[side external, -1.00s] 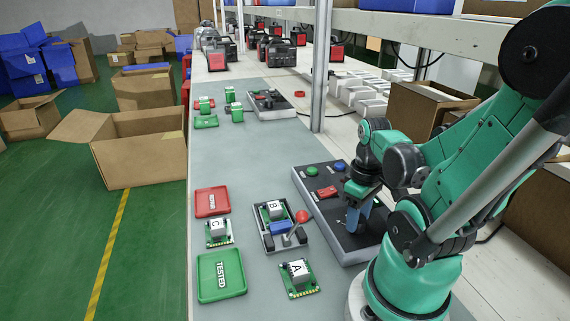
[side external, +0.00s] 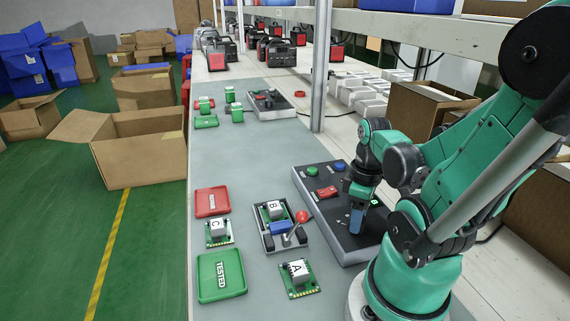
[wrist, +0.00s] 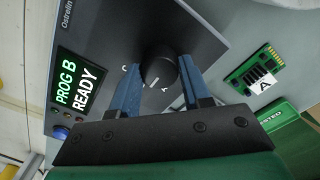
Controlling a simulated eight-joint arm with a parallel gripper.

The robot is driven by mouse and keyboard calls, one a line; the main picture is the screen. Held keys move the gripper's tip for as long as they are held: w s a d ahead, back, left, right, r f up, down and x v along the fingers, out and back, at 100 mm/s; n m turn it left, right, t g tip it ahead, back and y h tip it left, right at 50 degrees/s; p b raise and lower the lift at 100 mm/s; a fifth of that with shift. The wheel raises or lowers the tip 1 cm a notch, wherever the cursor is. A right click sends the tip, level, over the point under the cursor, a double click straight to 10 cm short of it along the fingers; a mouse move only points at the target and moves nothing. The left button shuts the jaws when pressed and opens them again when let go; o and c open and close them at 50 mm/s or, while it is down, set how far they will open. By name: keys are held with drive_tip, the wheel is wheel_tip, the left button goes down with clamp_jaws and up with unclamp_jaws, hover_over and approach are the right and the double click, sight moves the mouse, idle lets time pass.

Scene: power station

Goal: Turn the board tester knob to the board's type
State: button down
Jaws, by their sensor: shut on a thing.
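The black tester knob (wrist: 160,68) sits on the dark tester box (side external: 321,211), between the blue fingers of my gripper (wrist: 161,83). My gripper is shut on the knob; in the side view my gripper (side external: 355,228) reaches down to the panel and hides it. The tester display (wrist: 79,86) reads PROG B, READY. Board B (side external: 273,209) sits in the fixture (side external: 267,239) with a red-ball lever (side external: 301,217). Board A (side external: 298,279) and board C (side external: 218,233) lie on the bench.
A red tray (side external: 212,202) and a green TESTED tray (side external: 221,276) lie at the bench's left edge. The box has a green button (side external: 312,171), a blue button (side external: 340,166) and a red switch (side external: 327,192). A metal post (side external: 321,65) stands behind.

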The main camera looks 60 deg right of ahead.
drive_tip(key=shift+c, duration=2)
unclamp_jaws()
drive_tip(key=shift+r, duration=0.15)
drive_tip(key=shift+r, duration=2.65)
drive_tip(key=w+a+r+t, duration=0.3)
drive_tip(key=w+a+t, duration=0.4)
drive_tip(key=w+a, duration=0.6)
drive_tip(key=w, duration=0.2)
drive_tip(key=shift+w+r, duration=0.2)
drive_tip(key=shift+w, duration=0.15)
